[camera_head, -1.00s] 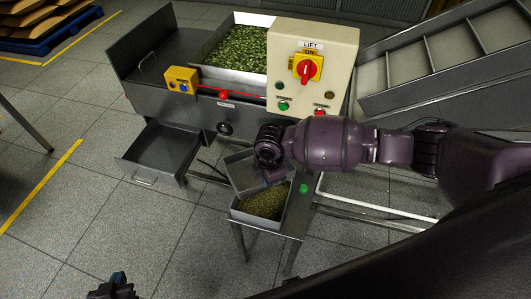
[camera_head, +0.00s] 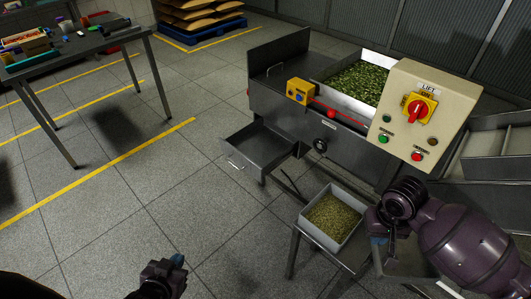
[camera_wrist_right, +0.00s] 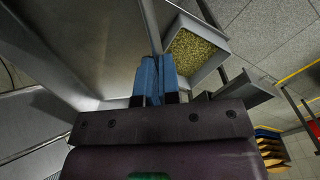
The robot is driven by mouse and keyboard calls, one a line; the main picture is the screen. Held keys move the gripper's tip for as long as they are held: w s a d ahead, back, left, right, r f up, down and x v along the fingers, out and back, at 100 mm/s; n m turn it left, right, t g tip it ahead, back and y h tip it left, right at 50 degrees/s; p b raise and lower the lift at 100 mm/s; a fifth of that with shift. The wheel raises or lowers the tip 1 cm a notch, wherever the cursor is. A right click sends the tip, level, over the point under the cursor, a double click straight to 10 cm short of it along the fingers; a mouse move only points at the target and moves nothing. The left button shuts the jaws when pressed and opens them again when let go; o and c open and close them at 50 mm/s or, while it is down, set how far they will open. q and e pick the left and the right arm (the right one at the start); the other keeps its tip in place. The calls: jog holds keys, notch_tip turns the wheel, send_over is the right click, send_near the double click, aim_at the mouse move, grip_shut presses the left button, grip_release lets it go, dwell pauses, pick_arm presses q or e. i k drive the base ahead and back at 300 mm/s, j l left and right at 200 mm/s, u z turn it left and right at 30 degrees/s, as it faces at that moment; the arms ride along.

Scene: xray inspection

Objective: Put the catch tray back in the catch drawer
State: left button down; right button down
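The catch tray (camera_head: 408,262) is a grey metal tray at the lower right of the head view, partly hidden by my right arm. My right gripper (camera_head: 378,240) is shut on its wall. In the right wrist view the blue fingers (camera_wrist_right: 155,78) close on the tray's thin edge, and its grey inside (camera_wrist_right: 85,40) appears empty. The catch drawer (camera_head: 262,148) is pulled out from the machine's lower left, open and empty. My left gripper (camera_head: 172,268) is over the floor at the bottom, away from everything; its finger opening cannot be made out.
A bin of green-brown grain (camera_head: 333,218) sits on a small stand left of the tray. The machine (camera_head: 330,140) has a hopper of green pieces (camera_head: 357,88) and a control panel (camera_head: 425,110). Floor left of the drawer is clear. A table (camera_head: 75,50) stands far left.

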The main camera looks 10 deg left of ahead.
aim_at(258, 145)
jog(key=i+j, duration=0.2)
jog(key=j, duration=0.15)
jog(key=i+j+z, duration=0.15)
jog(key=j, duration=0.2)
jog(key=i+j, duration=0.15)
jog(key=j, duration=0.2)
jog(key=i+j+z, duration=0.15)
jog(key=j, duration=0.2)
jog(key=i+j, duration=0.15)
jog(key=j, duration=0.25)
jog(key=i+j+z, duration=0.15)
jog(key=j, duration=0.25)
jog(key=i+j, duration=0.15)
jog(key=j, duration=0.25)
jog(key=i+j+z, duration=0.15)
jog(key=i+j, duration=0.4)
jog(key=i, duration=0.1)
